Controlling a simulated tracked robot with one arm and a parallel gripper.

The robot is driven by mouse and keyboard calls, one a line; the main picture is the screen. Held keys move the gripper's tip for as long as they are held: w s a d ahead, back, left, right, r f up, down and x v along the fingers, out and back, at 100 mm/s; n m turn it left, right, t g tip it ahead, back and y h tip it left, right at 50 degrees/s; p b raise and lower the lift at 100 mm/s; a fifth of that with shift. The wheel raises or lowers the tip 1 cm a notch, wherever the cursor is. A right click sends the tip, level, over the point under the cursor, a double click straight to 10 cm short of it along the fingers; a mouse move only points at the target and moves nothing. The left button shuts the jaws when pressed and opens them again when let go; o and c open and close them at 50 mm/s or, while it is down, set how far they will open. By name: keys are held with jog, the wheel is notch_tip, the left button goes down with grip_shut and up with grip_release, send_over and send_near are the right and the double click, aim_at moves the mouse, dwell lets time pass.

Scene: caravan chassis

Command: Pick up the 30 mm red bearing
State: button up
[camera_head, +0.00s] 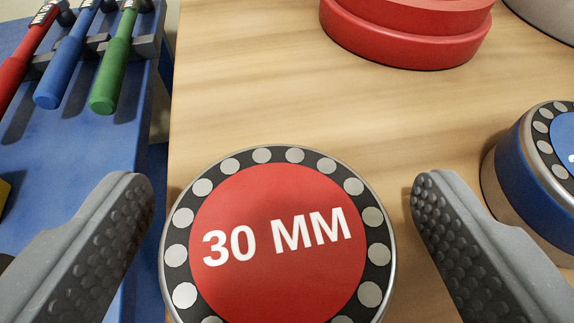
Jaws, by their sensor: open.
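The 30 mm red bearing (278,275) lies on the wooden table at the bottom centre, its red face marked "30 MM" turned up toward the camera. A ring of pale rollers runs around the red face inside a metal rim. Its lower edge is cut off by the frame. My gripper (282,195) is open, with one grey studded finger on the left of the bearing and one on the right. A gap shows between each finger and the bearing's rim, so neither appears to touch it. Nothing is held.
A blue bearing (513,170) stands close to the right finger. A red round stepped object (405,38) sits at the back, with a grey round piece (548,15) at the top right. Red, blue and green handled tools (118,65) rest in a holder on the blue surface (75,165) at left.

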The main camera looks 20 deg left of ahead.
jog(key=shift+w+a+f, duration=0.15)
jog(key=shift+w+f, duration=0.05)
jog(key=shift+w, duration=0.05)
jog(key=c, duration=1.2)
jog(key=shift+r, duration=0.1)
